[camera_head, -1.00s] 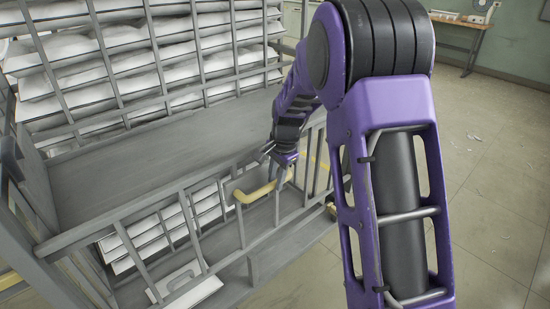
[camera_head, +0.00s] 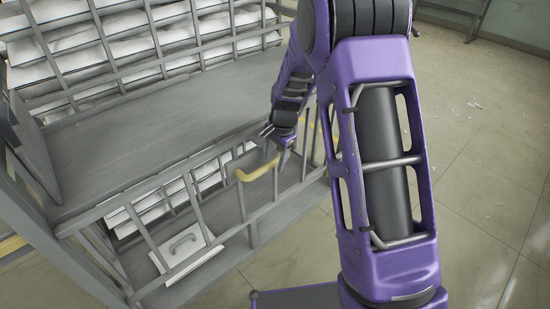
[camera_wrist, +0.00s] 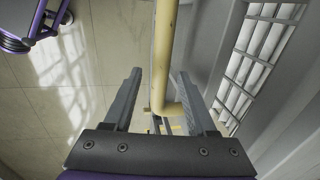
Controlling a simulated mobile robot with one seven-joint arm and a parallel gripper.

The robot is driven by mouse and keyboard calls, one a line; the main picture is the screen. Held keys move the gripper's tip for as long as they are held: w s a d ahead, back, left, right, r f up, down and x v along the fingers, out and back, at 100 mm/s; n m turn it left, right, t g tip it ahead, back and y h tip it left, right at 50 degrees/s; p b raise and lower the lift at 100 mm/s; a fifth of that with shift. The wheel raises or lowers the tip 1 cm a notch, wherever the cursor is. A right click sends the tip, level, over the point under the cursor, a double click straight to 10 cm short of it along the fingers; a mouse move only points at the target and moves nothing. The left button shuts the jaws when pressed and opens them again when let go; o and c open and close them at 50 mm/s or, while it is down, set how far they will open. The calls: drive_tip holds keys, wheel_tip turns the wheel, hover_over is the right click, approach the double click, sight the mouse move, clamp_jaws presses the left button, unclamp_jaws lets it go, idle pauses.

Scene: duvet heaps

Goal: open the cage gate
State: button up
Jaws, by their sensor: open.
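The cage gate (camera_head: 222,225) is a grey barred frame along the front of the metal cage, below its flat top. A yellow bent handle (camera_head: 256,172) is fixed on the gate's upper part. My gripper (camera_head: 276,147) is at the handle's right end in the head view, angled down. In the wrist view the yellow handle (camera_wrist: 164,60) runs lengthwise between the two fingers of my gripper (camera_wrist: 155,85), with its bend low between them. The fingers are apart, with gaps beside the bar. Whether either finger touches the handle cannot be told.
Behind the cage top (camera_head: 150,120) stand racks of folded white bedding (camera_head: 75,60). Open tiled floor (camera_head: 480,170) is at the right.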

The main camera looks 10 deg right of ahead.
wheel_tip(320, 180, up, 17)
drive_tip(key=s+d+p, duration=0.2)
drive_tip(key=p, duration=0.1)
drive_tip(key=shift+s, duration=0.4)
drive_tip(key=shift+r, duration=0.15)
